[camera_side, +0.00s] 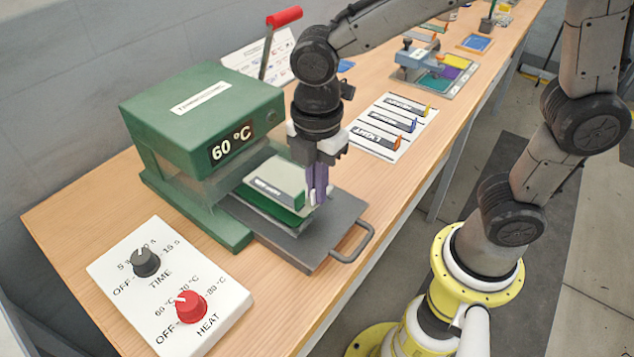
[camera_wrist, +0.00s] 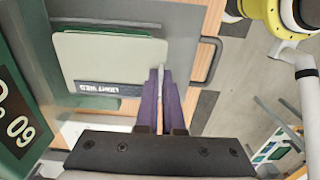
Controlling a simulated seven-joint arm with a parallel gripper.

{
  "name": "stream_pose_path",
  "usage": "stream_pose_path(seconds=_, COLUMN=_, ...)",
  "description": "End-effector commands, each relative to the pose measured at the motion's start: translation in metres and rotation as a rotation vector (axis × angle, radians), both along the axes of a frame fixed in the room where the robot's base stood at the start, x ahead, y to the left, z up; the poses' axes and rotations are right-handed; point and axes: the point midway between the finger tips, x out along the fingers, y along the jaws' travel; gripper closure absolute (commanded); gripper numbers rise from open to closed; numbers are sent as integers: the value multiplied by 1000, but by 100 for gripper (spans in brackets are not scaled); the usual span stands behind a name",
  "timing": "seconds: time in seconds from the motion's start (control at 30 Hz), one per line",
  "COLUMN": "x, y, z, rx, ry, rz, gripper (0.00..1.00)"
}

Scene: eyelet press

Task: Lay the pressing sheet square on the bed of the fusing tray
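The pressing sheet, which I take to be the pale grey-green sheet (camera_side: 277,176), is over the bed of the fusing tray (camera_side: 327,222). It has a dark label strip reading "LIGHT WEB". A green layer (camera_side: 275,208) shows beneath its near edge. In the wrist view the sheet (camera_wrist: 105,58) looks roughly in line with the tray (camera_wrist: 188,45). My gripper (camera_side: 317,200) points down at the sheet's right edge. Its purple fingers (camera_wrist: 161,85) are close together with a thin pale strip between them, seemingly the sheet's edge. Whether the sheet touches the green layer is unclear.
The green press (camera_side: 205,125) reading 60 °C stands left of the tray, with a red-knobbed lever (camera_side: 284,17). A control box (camera_side: 170,285) with two knobs is at front left. A card with coloured tabs (camera_side: 392,127) lies behind right. The tray handle (camera_side: 357,243) sticks out right.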

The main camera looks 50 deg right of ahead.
Motion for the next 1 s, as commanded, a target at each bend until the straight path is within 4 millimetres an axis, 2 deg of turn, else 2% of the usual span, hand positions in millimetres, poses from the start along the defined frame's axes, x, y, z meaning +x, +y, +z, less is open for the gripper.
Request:
stream_pose_path(seconds=0.57, x=0, y=0, z=-16, rx=0, ry=1, rz=0, gripper=100)
stream_pose_path(seconds=1.0, x=0, y=0, z=-16, rx=0, ry=0, rz=0, gripper=100)
